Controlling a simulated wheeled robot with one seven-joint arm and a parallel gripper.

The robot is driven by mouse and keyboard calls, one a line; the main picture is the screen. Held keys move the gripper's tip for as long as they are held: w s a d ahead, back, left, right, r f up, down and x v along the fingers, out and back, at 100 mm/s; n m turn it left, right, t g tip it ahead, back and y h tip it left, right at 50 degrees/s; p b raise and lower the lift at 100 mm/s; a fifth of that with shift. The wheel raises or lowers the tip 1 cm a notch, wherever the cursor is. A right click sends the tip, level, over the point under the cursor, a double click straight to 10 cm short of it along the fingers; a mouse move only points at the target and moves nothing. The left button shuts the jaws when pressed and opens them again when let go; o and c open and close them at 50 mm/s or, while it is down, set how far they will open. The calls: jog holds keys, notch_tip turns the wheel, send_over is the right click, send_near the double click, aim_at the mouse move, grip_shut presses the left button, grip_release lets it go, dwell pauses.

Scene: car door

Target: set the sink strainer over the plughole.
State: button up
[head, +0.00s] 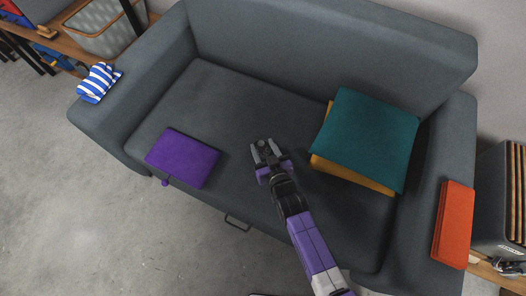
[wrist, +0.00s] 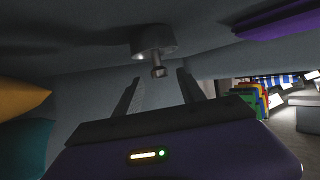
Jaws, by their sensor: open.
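A small grey metal piece (wrist: 152,41), with a wide round body and a narrow knobbed stem, is against the grey sofa seat in the wrist view. It looks like the sink strainer, but I cannot be sure. In the head view a small grey knob shows between my fingertips. My gripper (head: 263,143) is open low over the middle of the sofa seat. In the wrist view its two fingers (wrist: 159,77) stand on either side of the knob with gaps. No sink or plughole shows in either view.
The grey sofa (head: 235,100) carries a purple cushion (head: 183,158) at left and stacked teal (head: 370,135) and mustard (head: 350,175) cushions at right. A striped cloth (head: 98,83) and an orange folded item (head: 454,225) lie on the armrests. The seat behind my gripper is clear.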

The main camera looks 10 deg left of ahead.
aim_at(260, 142)
jog(key=shift+w+a+f+b, duration=0.15)
jog(key=shift+w+b, duration=0.1)
jog(key=shift+b, duration=0.15)
jog(key=shift+w+a+f+b, duration=0.15)
jog(key=shift+w+f+b, duration=0.15)
jog(key=shift+b, duration=0.3)
jog(key=b+x, duration=0.3)
jog(key=shift+w+a+f+b, duration=0.1)
jog(key=shift+w+f+b, duration=0.1)
jog(key=shift+w+b, duration=0.1)
jog(key=shift+w+a, duration=0.15)
jog(key=shift+w, duration=0.15)
jog(key=shift+c, duration=0.2)
grip_shut()
